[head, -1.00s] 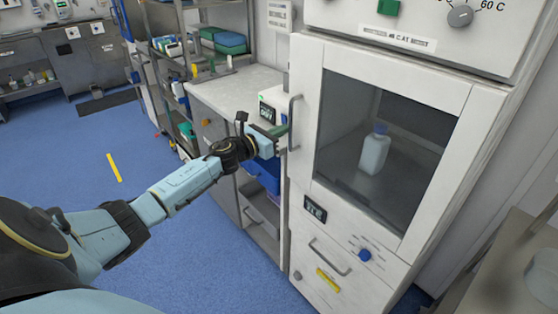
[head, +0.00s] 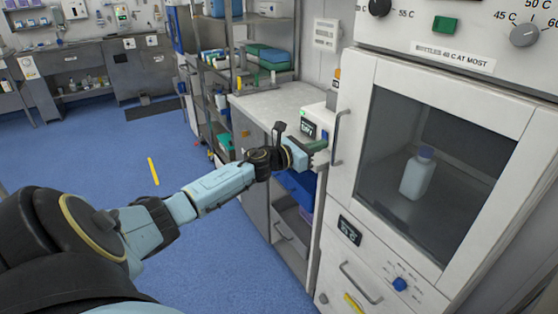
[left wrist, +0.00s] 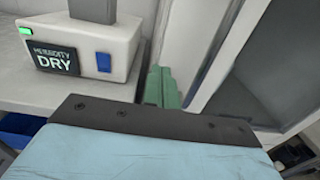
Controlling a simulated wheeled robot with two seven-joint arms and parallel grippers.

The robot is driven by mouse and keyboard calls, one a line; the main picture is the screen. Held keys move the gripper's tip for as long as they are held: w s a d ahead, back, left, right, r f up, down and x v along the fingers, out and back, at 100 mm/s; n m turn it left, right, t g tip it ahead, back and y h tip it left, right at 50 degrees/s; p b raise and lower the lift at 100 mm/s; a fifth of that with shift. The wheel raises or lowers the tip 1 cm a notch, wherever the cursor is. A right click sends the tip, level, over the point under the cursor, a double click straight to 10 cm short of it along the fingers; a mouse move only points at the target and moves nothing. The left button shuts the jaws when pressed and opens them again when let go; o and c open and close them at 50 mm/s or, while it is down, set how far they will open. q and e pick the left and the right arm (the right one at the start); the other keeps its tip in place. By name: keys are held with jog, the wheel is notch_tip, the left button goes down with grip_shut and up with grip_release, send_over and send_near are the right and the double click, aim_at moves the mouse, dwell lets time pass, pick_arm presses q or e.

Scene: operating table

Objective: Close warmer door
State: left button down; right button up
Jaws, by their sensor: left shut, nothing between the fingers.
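The warmer is the white cabinet at the right of the head view. Its door (head: 347,165) has a white frame and a dark window (head: 440,165), with a white bottle (head: 416,174) visible behind it. The door looks flat or nearly flat against the cabinet; I cannot tell if a small gap is left. A grey vertical handle (head: 336,137) is on its left edge. My left gripper (head: 319,146) is shut and empty, just left of the handle. Its green fingers (left wrist: 163,88) also show in the left wrist view, beside the white door edge. My right gripper is out of view.
A device with a "DRY" display (left wrist: 55,60) stands on the counter (head: 270,103) close behind my left gripper. Shelves (head: 262,45) stand behind it. A control panel (head: 470,30) with knobs is above the door, a drawer handle (head: 361,283) below.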

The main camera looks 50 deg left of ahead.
pick_arm(q)
jog(key=v, duration=1.1)
jog(key=shift+s, duration=0.4)
jog(key=shift+f, duration=0.1)
